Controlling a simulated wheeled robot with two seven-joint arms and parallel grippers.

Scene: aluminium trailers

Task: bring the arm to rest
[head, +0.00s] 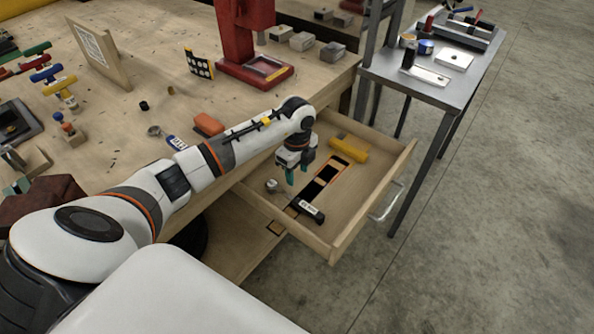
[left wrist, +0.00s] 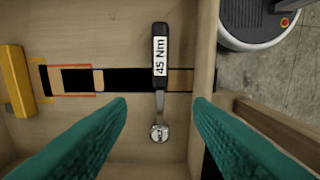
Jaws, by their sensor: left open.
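My left arm reaches from the left over the wooden bench, and my left gripper (head: 297,172) hangs above the open drawer (head: 342,240). In the left wrist view its two green fingers are spread apart with nothing between the tips (left wrist: 160,112). A torque wrench (left wrist: 160,70) with a black handle and a "45 Nm" label lies in the drawer below and ahead of the fingers. Its round head lies between the fingers in that picture, lower than they are. My right gripper is not in view.
A yellow block (head: 348,148) lies at the drawer's back. The bench (head: 110,110) holds a red press (head: 240,45), an orange block (head: 208,124) and several small parts. A grey metal side table (head: 440,90) stands right of the bench. The concrete floor at right is clear.

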